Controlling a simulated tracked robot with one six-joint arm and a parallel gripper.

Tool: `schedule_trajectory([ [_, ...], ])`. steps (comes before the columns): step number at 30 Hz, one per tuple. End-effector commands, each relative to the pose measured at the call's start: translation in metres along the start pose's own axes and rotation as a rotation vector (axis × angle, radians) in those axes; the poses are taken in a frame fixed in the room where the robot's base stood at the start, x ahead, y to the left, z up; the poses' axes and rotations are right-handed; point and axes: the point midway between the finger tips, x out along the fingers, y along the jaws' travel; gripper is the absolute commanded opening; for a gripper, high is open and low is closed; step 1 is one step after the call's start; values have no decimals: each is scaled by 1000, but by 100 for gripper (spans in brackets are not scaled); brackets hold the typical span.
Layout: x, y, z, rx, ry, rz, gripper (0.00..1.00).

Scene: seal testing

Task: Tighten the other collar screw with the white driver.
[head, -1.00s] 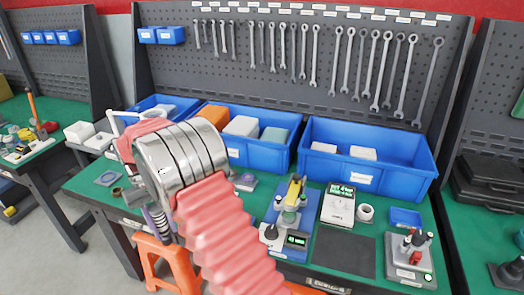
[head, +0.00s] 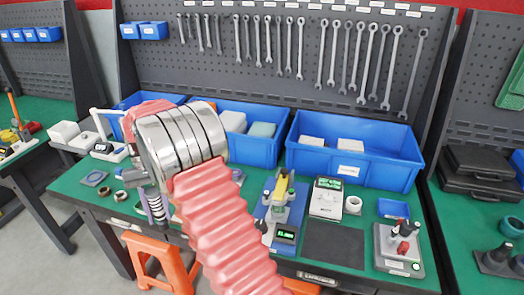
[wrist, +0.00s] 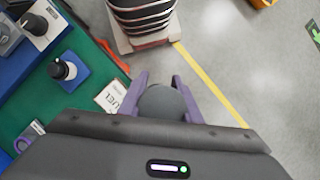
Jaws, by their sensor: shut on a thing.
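In the wrist view my gripper (wrist: 159,80) has its two purple fingers closed on a grey, round-ended thing (wrist: 161,103). Only its end shows, so I cannot tell if it is the white driver. A yellow-and-grey fixture on a blue base (head: 280,203) stands mid-bench with a small display (head: 286,235) in front. I cannot make out the collar or its screws.
Blue bins (head: 353,172) line the back of the green bench under wrenches on a pegboard. A dark mat (head: 334,243) is bare. An orange stool (head: 160,258) stands in front.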

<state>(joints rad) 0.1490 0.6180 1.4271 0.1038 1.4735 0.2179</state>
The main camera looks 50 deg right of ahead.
Motion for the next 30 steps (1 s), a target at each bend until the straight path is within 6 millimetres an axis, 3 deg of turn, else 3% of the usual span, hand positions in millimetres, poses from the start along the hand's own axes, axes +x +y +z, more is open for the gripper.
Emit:
schedule_trajectory([
  [12, -55, 98, 8, 780, 10, -324, 4],
  [30, -108, 222, 47, 1824, 20, -757, 4],
])
